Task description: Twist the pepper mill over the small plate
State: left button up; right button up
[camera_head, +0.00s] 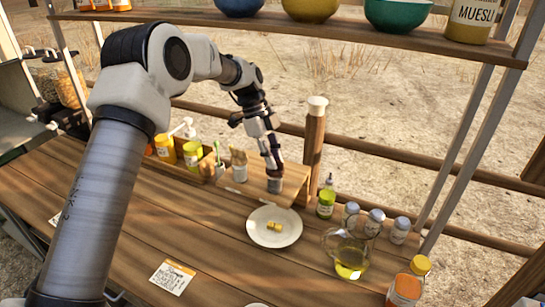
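The small plate (262,238) is white and round and lies on the wooden table with a few yellow pieces (274,227) in its middle. My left gripper (273,167) points down beyond the plate, over the edge of a low wooden stand. A small grey-brown cylindrical end (275,186) shows directly below its fingers; I cannot tell whether this is the pepper mill or whether the fingers are closed on it. My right gripper is out of view.
A glass oil jug (351,262), several small jars and a green-labelled bottle (325,204) stand right of the plate. A caddy of bottles is at left. A shelf with bowls (311,8) hangs above.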

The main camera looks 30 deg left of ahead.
pick_arm(q)
jog(key=shift+o, duration=0.3)
jog(key=shift+s+d+f, duration=0.1)
jog(key=shift+d, duration=0.05)
jog(key=v, duration=0.7)
jog(key=shift+r, duration=0.3)
jog(key=shift+f, duration=0.1)
